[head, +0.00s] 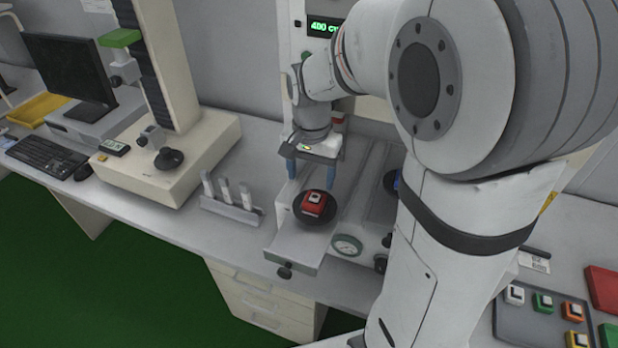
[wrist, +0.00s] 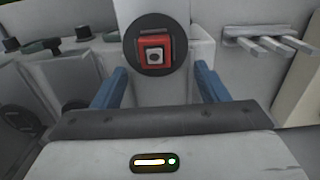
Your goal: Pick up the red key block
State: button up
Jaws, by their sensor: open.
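The red key block (head: 313,203) sits on a round black plate (head: 314,219) on the pale machine at the middle of the bench. In the wrist view the red block (wrist: 155,53) shows a pale square with a dark centre on top, and the black plate (wrist: 132,52) surrounds it. My gripper (head: 311,182) is open, with two blue fingers spread apart, and it is above and behind the block in the head view. In the wrist view my gripper (wrist: 157,75) has one finger on either side, with the block beyond the tips, centred between them. Nothing is between the fingers.
A rack with pale upright pieces (head: 232,202) stands left of the machine. A round gauge (head: 347,245) is at its front. A grey tray (head: 508,325) with several coloured key blocks lies at the lower right. A monitor (head: 68,68) and keyboard (head: 46,159) are far left.

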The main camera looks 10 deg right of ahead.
aim_at(314, 197)
jog(key=f, duration=0.4)
jog(key=f+p, duration=0.1)
jog(key=f, duration=0.1)
jog(key=shift+s+d+f, duration=0.15)
jog(key=shift+d+f, duration=0.05)
jog(key=shift+d, duration=0.15)
jog(key=c, duration=1.1)
